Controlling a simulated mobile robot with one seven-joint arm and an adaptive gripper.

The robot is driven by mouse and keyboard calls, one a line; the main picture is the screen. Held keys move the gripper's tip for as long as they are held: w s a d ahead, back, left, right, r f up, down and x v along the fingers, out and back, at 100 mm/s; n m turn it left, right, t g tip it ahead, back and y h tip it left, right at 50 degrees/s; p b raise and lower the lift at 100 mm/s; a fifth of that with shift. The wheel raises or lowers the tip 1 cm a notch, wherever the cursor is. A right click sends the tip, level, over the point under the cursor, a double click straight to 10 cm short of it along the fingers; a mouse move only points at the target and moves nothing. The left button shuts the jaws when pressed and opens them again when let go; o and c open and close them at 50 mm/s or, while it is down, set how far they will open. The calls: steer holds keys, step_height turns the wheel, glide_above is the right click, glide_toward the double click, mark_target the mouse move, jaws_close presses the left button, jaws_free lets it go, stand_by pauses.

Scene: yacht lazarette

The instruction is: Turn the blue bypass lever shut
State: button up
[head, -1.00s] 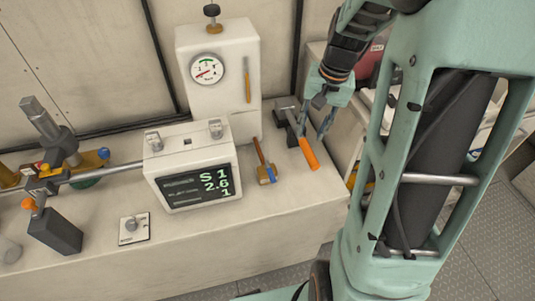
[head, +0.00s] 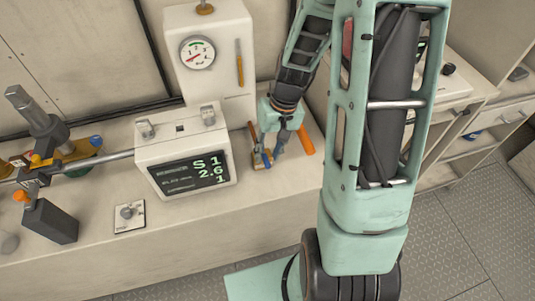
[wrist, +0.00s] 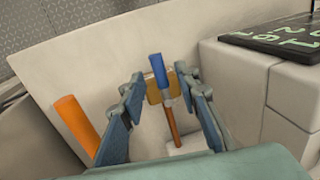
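The blue bypass lever (wrist: 157,69) shows in the wrist view as a short blue bar over a brass-coloured block (wrist: 153,94). It lies roughly in line with a copper-coloured pipe (wrist: 173,127). My gripper (wrist: 163,78) is open, with one finger on each side of the lever and gaps visible on both sides. I see no contact. In the head view my gripper (head: 270,151) is low over the bench to the right of the display box, and its fingers hide most of the lever.
The display box (head: 187,145) stands close to the left of my gripper. An orange handle (head: 305,140) is close on its right, and it also shows in the wrist view (wrist: 77,124). A white gauge housing (head: 215,75) stands behind.

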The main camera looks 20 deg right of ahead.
steer(key=shift+a+f, duration=0.1)
steer(key=shift+f, duration=0.45)
jaws_close()
